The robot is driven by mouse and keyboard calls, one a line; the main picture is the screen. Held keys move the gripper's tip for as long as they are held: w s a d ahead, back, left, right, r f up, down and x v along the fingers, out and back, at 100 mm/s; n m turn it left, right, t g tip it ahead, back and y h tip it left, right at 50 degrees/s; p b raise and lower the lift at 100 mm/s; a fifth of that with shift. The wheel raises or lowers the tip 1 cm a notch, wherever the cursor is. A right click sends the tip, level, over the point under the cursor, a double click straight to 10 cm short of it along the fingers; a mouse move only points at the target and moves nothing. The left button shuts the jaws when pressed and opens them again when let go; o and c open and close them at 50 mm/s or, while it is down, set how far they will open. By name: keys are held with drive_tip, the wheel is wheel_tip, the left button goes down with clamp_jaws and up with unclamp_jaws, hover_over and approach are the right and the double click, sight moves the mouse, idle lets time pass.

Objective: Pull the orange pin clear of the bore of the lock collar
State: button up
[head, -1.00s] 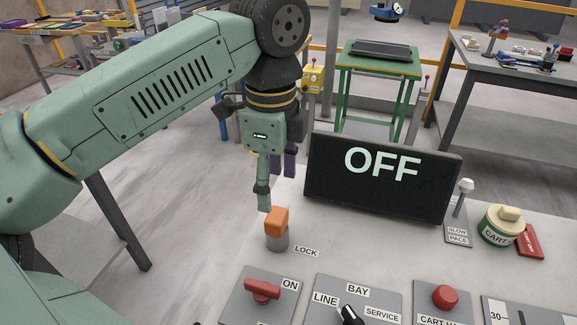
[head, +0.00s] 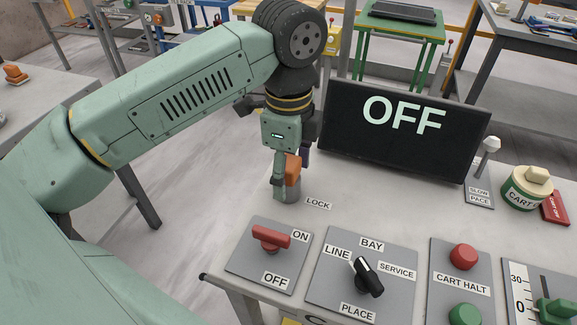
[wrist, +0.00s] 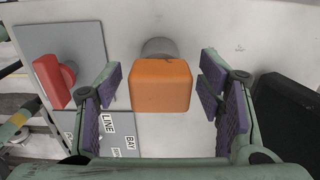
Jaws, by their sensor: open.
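The orange pin (head: 292,169) has a block-shaped head and stands upright on the grey lock collar (head: 287,189), beside the LOCK label on the slab. My gripper (head: 291,175) is lowered around the head of the pin. In the wrist view the orange pin (wrist: 160,86) sits between the two purple-padded fingers of my gripper (wrist: 165,90), with a gap on each side. The lock collar (wrist: 158,47) shows partly behind the pin's head. The pin's shank and the bore are hidden.
The black OFF display (head: 405,130) stands close to the right of my gripper. A red ON/OFF handle (head: 270,238), a black selector knob (head: 367,277) and a red CART HALT button (head: 463,256) are on panels nearer the front. Bare slab lies between the collar and the display.

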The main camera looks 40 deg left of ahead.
drive_tip(key=shift+c, duration=0.4)
drive_tip(key=shift+r, duration=0.1)
drive_tip(key=c, duration=1.4)
